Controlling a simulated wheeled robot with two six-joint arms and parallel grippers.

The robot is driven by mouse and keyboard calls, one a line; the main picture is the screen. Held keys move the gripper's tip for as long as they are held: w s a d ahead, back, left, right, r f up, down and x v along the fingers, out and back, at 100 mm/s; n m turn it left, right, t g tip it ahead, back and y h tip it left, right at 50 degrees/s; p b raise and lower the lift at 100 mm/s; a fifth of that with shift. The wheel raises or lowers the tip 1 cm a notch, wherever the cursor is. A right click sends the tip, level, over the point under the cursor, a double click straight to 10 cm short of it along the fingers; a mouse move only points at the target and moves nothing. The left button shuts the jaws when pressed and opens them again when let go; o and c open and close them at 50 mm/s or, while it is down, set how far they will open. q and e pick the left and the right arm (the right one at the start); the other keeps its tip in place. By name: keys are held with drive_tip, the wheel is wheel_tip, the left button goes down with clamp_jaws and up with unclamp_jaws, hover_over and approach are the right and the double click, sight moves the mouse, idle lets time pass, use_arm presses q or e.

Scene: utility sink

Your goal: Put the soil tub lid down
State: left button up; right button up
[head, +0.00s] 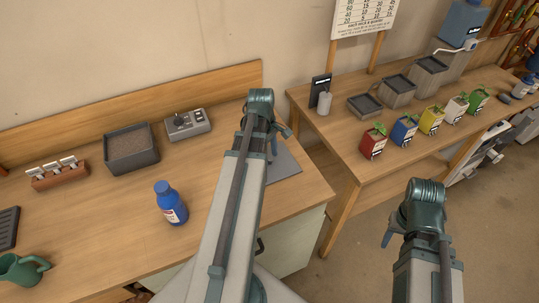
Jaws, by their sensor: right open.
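The soil tub (132,157) is a dark grey open box with brown soil showing, on the left bench. A flat grey panel, apparently its lid (286,166), is at the right end of that bench, partly hidden by my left arm. My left gripper (273,151) is at the panel's back left part, pointing down. Its fingertips are too small and covered to show whether they grip the panel. I cannot tell whether the panel rests on the bench or is just above it. My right gripper (388,238) is open, over the floor right of the bench, away from the lid.
On the left bench (100,235) are a blue bottle (171,203), a grey control box (187,124), a label rack (59,174) and a green watering can (22,268). The right bench (345,136) holds several coloured plant pots and grey bins. A gap separates the benches.

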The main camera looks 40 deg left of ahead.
use_arm(q)
drive_tip(key=shift+r, duration=0.1)
wheel_tip(320, 180, up, 12)
drive_tip(key=a+p, duration=0.1)
drive_tip(key=p, duration=1.1)
drive_tip(key=shift+a, duration=0.2)
drive_tip(key=s+d+m+y, duration=0.1)
drive_tip(key=d+m, duration=1)
drive_tip(key=d, duration=0.6)
drive_tip(key=s+d+m+y, duration=0.1)
drive_tip(key=s+d+m, duration=0.1)
drive_tip(key=d+m, duration=1)
drive_tip(key=d, duration=0.6)
drive_tip(key=shift+s+y, duration=0.3)
